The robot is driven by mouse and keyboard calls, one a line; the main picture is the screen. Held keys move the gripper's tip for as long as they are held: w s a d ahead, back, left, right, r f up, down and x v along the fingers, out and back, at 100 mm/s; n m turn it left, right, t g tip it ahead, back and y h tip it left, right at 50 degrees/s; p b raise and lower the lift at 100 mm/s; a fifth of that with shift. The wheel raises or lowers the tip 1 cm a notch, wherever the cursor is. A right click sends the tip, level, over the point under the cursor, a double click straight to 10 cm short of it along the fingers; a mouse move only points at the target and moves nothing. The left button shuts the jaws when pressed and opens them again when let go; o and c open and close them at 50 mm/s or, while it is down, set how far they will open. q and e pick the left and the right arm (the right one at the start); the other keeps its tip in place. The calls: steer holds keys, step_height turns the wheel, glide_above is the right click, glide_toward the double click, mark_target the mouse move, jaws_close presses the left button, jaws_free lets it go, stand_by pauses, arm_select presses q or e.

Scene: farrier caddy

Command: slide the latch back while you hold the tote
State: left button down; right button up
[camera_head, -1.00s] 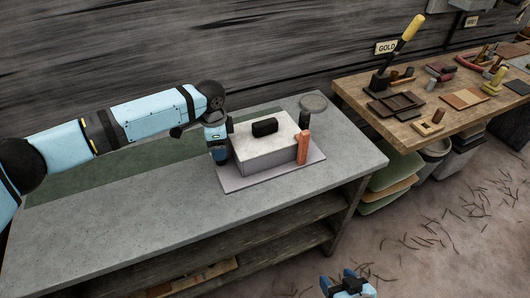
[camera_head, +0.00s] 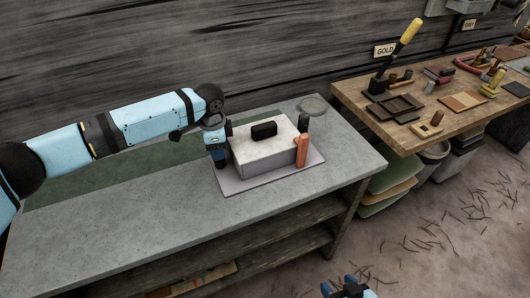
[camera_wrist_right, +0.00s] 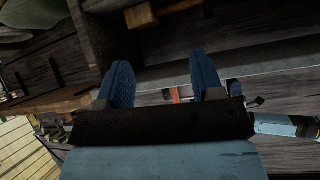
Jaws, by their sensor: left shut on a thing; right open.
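The tote (camera_head: 264,153) is a pale grey box with a black handle (camera_head: 264,130) on its lid. It stands on a thin grey-mauve board (camera_head: 240,187) on the left bench. An upright orange-red piece (camera_head: 301,150), perhaps the latch, is at its right end, with a dark upright post (camera_head: 304,124) behind it. My left gripper (camera_head: 220,154) is shut at the tote's left end; its fingertips are partly hidden. My right gripper (camera_head: 347,288) is low in front of the bench, away from the tote. The right wrist view shows its blue fingers (camera_wrist_right: 163,75) apart and empty.
The grey bench top (camera_head: 130,220) is mostly clear, with a green mat (camera_head: 100,180) and a round grey disc (camera_head: 312,105). A wooden table (camera_head: 450,110) at right holds tools and trays. Stacked trays (camera_head: 385,190) and bins stand below it.

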steer(key=shift+w+a+r, duration=0.2)
steer(key=shift+w+r, duration=0.15)
steer(key=shift+d+f, duration=0.1)
steer(key=shift+f, duration=0.05)
steer(key=c, duration=0.6)
steer(key=shift+w+d+f+n+g, duration=0.15)
steer(key=shift+w+f, duration=0.1)
steer(key=shift+w, duration=0.35)
steer(key=shift+w+d+f+n+g, duration=0.1)
steer(key=shift+w+f+n+g, duration=0.1)
steer(key=shift+w, duration=0.35)
jaws_close()
steer(key=w+d+r+n+g, duration=0.25)
steer(key=w+d+g, duration=0.45)
steer(key=w+d, duration=0.7)
step_height(320, 180, up, 27)
steer(key=n+h, duration=0.1)
steer(key=n, duration=1.6)
glide_above(300, 149)
steer(key=a, duration=0.2)
step_height(300, 149, down, 9)
steer(key=shift+s+r, duration=0.15)
steer(key=shift+s, duration=0.2)
